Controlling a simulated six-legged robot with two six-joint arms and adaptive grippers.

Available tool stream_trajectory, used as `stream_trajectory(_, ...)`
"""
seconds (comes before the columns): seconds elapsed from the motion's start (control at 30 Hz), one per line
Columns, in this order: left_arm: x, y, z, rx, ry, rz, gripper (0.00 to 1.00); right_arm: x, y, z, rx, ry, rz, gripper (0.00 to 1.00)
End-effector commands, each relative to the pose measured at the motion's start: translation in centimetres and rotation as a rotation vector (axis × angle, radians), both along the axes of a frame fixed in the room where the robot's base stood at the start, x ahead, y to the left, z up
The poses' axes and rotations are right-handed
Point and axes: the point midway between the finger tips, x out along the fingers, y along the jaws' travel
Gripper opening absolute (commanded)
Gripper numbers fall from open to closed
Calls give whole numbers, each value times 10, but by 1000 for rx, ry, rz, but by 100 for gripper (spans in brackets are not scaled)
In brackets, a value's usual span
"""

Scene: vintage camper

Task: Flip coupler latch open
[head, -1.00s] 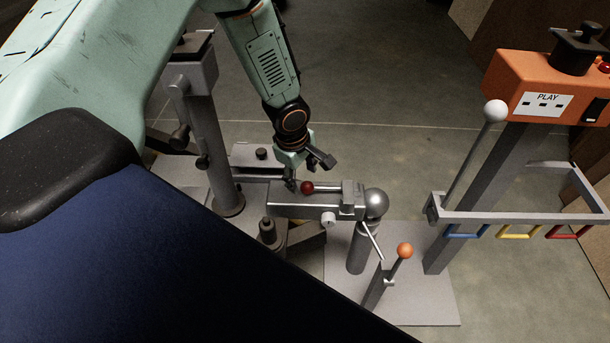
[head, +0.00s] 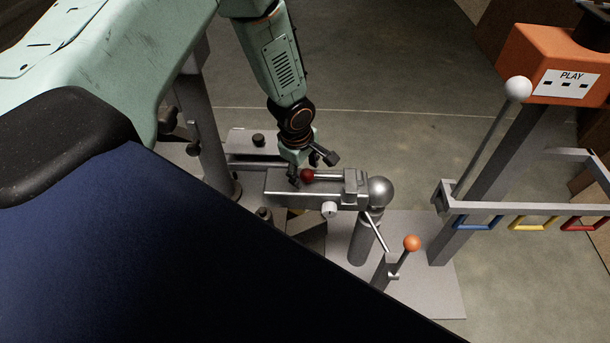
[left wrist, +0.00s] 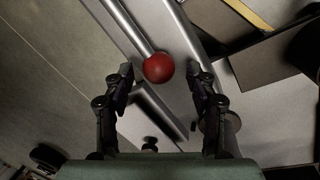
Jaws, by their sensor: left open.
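The coupler (head: 290,187) is a grey metal block beside a round silver ball (head: 379,191). Its latch is a thin grey lever (head: 328,177) with a red knob (head: 307,175) at its left end, lying flat along the coupler's top. My left gripper (head: 305,171) is at the red knob. In the left wrist view, the open fingers (left wrist: 160,80) stand on either side of the red knob (left wrist: 158,67), with a visible gap at each side. The lever (left wrist: 130,30) runs from the knob to the upper left. My right gripper is not in view.
A small lever with an orange knob (head: 411,243) stands right of the ball post (head: 362,240). Farther right are an orange box marked PLAY (head: 552,65), a white-knobbed rod (head: 518,89) and a grey frame with coloured handles (head: 475,222). Open floor (head: 400,140) lies behind.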

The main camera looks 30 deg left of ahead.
Motion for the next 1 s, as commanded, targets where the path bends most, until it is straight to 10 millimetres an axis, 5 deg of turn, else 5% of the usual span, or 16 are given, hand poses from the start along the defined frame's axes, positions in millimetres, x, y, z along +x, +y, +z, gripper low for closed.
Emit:
stream_trajectory(0.47, 5, 2, -8, 0, -1, 1, 57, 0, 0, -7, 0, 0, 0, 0)
stream_trajectory(1.0, 4, 2, -8, 0, -1, 1, 13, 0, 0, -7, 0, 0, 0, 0)
